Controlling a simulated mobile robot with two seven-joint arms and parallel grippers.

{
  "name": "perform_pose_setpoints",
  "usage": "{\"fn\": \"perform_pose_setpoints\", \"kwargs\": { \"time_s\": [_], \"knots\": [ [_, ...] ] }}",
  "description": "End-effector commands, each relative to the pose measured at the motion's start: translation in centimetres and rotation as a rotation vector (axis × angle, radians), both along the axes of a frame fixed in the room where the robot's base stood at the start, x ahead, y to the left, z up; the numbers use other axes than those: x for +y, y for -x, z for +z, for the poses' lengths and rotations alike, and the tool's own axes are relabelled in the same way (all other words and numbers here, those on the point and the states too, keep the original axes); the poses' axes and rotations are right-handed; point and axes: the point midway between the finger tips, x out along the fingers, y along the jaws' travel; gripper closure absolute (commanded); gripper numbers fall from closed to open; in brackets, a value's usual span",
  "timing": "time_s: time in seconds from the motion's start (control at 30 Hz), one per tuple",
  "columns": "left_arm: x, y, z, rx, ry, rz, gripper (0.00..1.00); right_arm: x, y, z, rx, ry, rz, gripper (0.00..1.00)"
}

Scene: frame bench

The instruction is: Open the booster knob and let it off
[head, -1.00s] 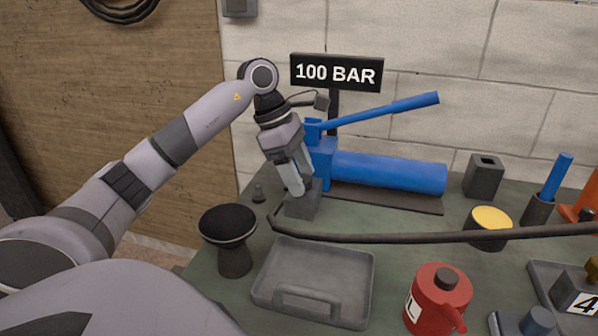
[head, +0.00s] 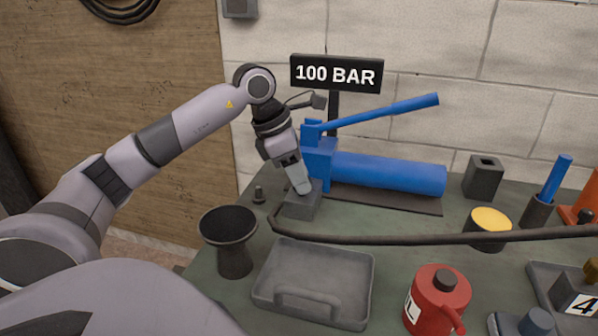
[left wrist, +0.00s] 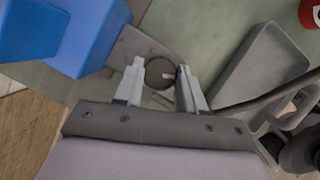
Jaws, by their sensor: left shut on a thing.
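The booster is a blue hand pump (head: 390,173) with a long blue lever, lying on a dark plate on the bench. A grey block (head: 300,205) sits at its left end. The knob (left wrist: 158,70) shows in the left wrist view as a round dark disc with a pale mark. My left gripper (head: 303,190) reaches down at the block, and its fingers (left wrist: 160,78) are shut on the knob from both sides. In the head view the gripper hides the knob. My right gripper is not in view.
A sign (head: 336,73) reading 100 BAR stands behind the pump. A dark hose (head: 400,238) runs right from the block. A grey tray (head: 313,283), a black flared cup (head: 229,240) and a red can (head: 437,299) stand in front.

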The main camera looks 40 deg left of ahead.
Motion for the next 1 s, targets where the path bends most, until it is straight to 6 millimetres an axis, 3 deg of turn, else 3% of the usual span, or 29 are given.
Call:
{"fn": "perform_pose_setpoints", "kwargs": {
  "time_s": [1.0],
  "knots": [
    [-0.6, 0.1, 0.1, -0.003, 0.0, 0.9, 0.91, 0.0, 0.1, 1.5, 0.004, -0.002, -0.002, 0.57]
  ]
}}
